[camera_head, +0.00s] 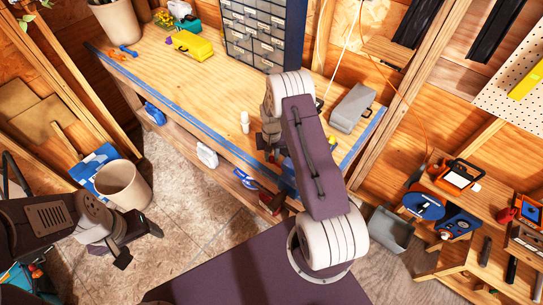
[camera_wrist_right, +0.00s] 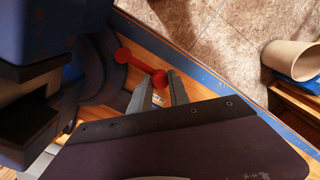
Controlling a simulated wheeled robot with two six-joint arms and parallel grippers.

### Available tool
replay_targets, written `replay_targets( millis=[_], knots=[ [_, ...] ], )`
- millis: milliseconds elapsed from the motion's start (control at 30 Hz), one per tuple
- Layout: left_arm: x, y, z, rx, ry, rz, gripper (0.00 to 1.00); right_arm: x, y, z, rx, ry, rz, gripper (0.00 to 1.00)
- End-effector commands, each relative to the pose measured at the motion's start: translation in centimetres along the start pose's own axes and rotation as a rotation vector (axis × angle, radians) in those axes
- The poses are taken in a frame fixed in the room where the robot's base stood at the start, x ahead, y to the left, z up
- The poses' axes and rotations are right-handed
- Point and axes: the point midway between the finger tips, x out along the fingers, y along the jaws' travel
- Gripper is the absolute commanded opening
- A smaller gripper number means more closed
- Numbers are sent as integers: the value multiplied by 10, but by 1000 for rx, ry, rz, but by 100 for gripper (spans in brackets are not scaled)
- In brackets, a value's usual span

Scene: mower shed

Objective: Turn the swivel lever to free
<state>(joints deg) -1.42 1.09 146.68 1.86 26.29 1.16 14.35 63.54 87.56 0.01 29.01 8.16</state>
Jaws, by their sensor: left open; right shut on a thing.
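The red swivel lever (camera_wrist_right: 141,67), a short bar with a round knob at each end, shows in the right wrist view beside a dark blue vise (camera_wrist_right: 98,65). My right gripper (camera_wrist_right: 163,80) is shut on the lever's nearer knob, which sits between its fingertips. In the head view my right gripper (camera_head: 270,148) is at the workbench's front edge, and my arm hides much of the vise (camera_head: 288,178). My left gripper (camera_head: 138,245) is open and empty above the floor at lower left, away from the bench.
The wooden workbench (camera_head: 200,85) carries a drawer cabinet (camera_head: 255,30), a yellow case (camera_head: 192,45), a white bottle (camera_head: 245,122) and a grey box (camera_head: 352,108). A beige bin (camera_head: 122,185) stands on the floor near my left arm. Tool shelves (camera_head: 470,205) stand at right.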

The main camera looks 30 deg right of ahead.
Motion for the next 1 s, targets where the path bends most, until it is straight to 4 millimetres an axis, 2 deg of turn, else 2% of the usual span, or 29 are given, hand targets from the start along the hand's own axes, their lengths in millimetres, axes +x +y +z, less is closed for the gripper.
replay_targets(
  millis=[367,1000],
  knots=[
    [5,0,1,0,0,0,74,-1,-4,0,-81,10,-1,0],
    [28,0,3,0,0,0,74,0,-19,34,-645,9,1,0]
  ],
)
